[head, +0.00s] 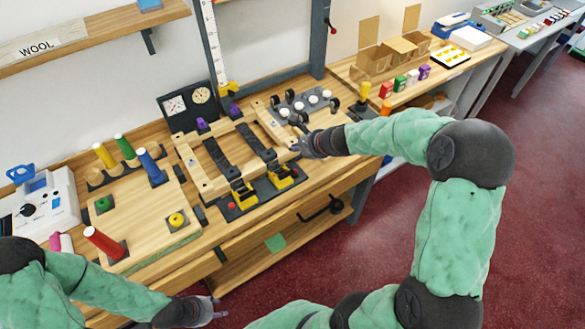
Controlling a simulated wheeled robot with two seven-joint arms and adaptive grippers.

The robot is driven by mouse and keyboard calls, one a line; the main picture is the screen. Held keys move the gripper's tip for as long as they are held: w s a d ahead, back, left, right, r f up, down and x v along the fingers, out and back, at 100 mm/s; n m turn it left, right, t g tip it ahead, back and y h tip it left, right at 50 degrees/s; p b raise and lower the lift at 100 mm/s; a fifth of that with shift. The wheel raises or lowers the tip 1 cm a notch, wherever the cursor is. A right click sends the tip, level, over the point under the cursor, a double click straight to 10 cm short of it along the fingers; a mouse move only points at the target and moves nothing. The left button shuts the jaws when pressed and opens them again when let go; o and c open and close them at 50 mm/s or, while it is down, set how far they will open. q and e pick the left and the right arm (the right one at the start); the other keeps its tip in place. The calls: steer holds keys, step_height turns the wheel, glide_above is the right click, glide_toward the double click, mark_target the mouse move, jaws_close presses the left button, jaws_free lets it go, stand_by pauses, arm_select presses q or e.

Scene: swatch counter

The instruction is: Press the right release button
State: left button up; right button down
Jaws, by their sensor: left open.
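A wooden frame device (200,184) with two black straps and yellow clamps (242,194) sits on the bench, on a dark base. Small red buttons show at its front: a left one (231,205) and a right one (295,172), by the right yellow clamp (280,178). My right gripper (296,137) is over the right end of the frame, beyond and above the right red button, apart from it in the picture. Its fingers are small and dark, so their opening is unclear. My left gripper (217,307) is open and empty, low in front of the bench.
Left of the frame, a wooden board (145,225) carries coloured pegs. A dark gauge panel (188,103) stands behind. A grey plate with white knobs (300,104) lies beyond my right gripper. Boxes and small coloured blocks fill the bench at the back right. Red floor is clear at right.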

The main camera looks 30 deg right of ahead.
mark_target(296, 173)
step_height(296, 173, down, 9)
steer(key=b, duration=0.8)
stand_by(1.5)
